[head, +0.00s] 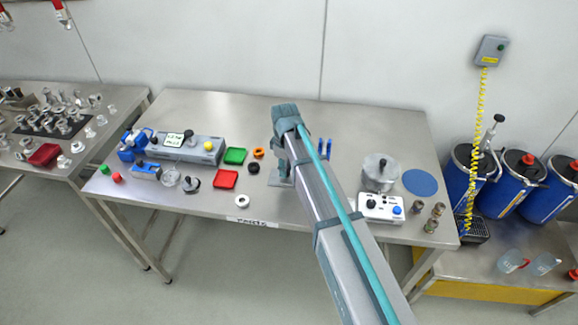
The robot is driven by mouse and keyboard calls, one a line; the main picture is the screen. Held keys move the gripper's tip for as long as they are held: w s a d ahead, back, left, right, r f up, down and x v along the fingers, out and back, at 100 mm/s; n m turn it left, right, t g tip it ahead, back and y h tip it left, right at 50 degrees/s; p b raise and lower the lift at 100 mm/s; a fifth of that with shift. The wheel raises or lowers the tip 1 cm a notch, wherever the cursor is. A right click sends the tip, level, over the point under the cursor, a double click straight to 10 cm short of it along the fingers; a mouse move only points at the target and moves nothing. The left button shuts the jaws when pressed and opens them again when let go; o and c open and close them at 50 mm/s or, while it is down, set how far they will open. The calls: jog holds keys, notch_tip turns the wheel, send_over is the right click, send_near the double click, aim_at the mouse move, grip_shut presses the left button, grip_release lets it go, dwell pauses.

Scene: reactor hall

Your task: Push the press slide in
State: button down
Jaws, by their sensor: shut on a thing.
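My arm reaches from the bottom right up over the middle of the steel table (225,110). Its far end bends down above the table. My gripper's fingers cannot be made out there, and what they hold is hidden. A small grey upright device with a flat base (279,181) stands under the arm's end, partly covered by it, and may be the press. Its slide cannot be made out, nor can I tell whether my gripper touches it.
At the left stand a long grey box (206,157) with a yellow knob, a green tray (235,156) and a red tray (225,179). At the right are a metal pot (380,173), a blue disc (420,183) and a white control box (380,208). The table's back is clear.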

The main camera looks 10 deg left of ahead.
jog(key=shift+a, duration=0.1)
jog(key=c, duration=0.9)
grip_release()
jog(key=shift+c, duration=0.2)
jog(key=shift+r, duration=0.1)
notch_tip(320, 180, up, 12)
